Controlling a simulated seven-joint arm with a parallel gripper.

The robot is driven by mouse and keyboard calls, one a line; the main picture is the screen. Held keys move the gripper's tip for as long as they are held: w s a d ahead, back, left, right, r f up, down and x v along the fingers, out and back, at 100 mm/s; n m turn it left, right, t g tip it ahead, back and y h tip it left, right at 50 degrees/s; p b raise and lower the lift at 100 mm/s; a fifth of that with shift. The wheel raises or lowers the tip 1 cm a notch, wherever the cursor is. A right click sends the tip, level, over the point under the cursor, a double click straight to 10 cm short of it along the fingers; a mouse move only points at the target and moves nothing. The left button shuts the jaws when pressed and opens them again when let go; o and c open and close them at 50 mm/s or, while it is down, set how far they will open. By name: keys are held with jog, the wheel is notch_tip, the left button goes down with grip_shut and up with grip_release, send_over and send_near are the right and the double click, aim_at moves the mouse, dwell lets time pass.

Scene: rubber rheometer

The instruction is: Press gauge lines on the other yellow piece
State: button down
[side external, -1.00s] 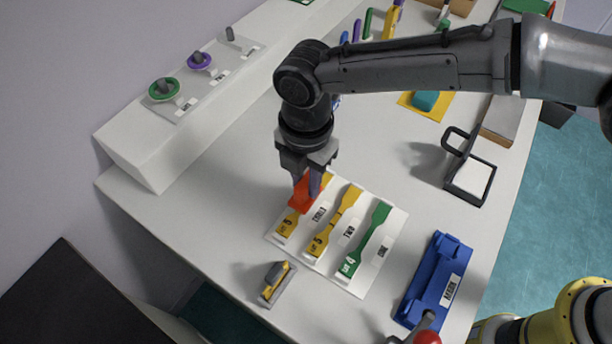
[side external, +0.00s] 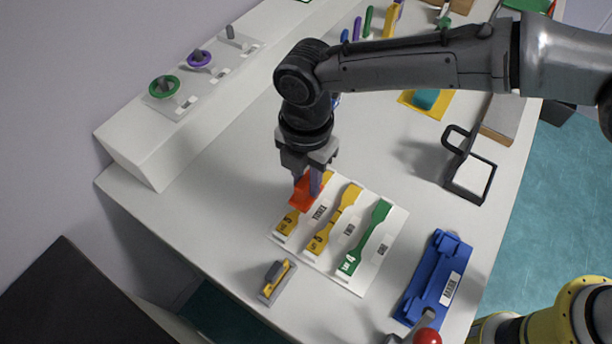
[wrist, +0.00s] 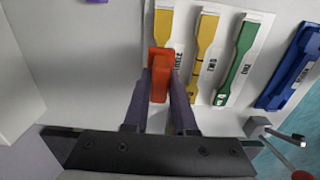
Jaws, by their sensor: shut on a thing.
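My gripper (side external: 308,180) is shut on an orange-red stamp (side external: 304,197), which also shows in the wrist view (wrist: 159,88) between the purple fingers (wrist: 162,75). The stamp is over the middle of the left yellow dumbbell piece (side external: 286,223), in the slot labelled THREE, and hides that part. Whether it touches the piece I cannot tell. A second yellow piece (side external: 320,240) lies in the middle slot, beside it. A green piece (side external: 351,260) lies in the right slot. All lie on a white board (side external: 384,262).
A small grey holder with a yellow part (side external: 276,281) stands in front of the board. A blue fixture (side external: 436,279) is on its right, and a black-framed stand (side external: 470,178) behind that. Discs with handles (side external: 165,87) sit on the raised white ledge. The table left of the board is clear.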

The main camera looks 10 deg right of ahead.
jog(key=shift+r, duration=3.4)
jog(key=shift+a+r, duration=0.1)
jog(key=shift+r, duration=0.1)
notch_tip(320, 180, up, 5)
jog(key=w+d+m, duration=0.5)
jog(key=d+m, duration=0.2)
jog(key=d, duration=0.5)
jog(key=w+d+m, duration=0.6)
jog(key=d+m, duration=0.2)
jog(key=d, duration=0.4)
jog(key=s+d+m, duration=0.3)
jog(key=d+m, duration=0.9)
jog(key=d, duration=0.8)
jog(key=f, duration=0.9)
jog(key=shift+s+a+f, duration=0.1)
jog(key=shift+a+f, duration=0.15)
jog(key=shift+a, duration=0.1)
jog(key=shift+f, duration=0.45)
